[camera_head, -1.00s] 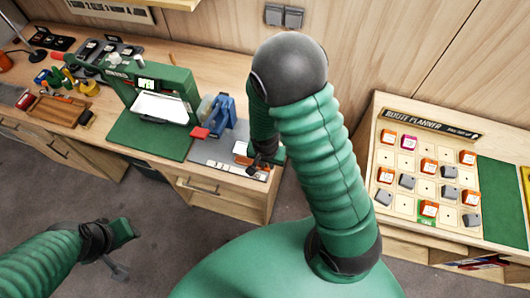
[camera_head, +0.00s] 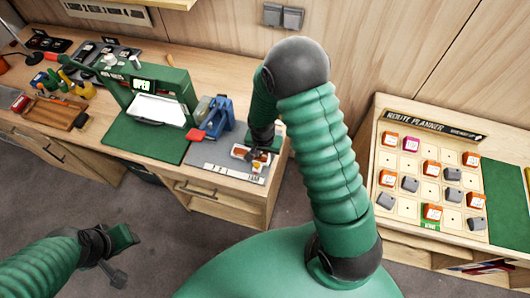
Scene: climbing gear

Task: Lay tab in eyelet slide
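My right gripper (camera_head: 262,145) is over the grey mat (camera_head: 212,160) at the right end of the long bench. A small white-rimmed holder with orange and yellow in it (camera_head: 247,155) lies just under and in front of it; I cannot tell whether they touch. I cannot make out the tab or name the eyelet slide for sure. A blue hand press (camera_head: 221,115) with a red pad (camera_head: 196,135) stands to the left. My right fingers are too small and partly hidden to judge. My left gripper (camera_head: 118,262) hangs over the floor, away from the bench, its fingers unclear.
A green press frame (camera_head: 176,82) with a lit sign and white plate stands on a green mat (camera_head: 150,142). A wooden tray (camera_head: 56,112) lies at the left. The route planner board (camera_head: 412,165) with orange and grey blocks is at the right, across a floor gap.

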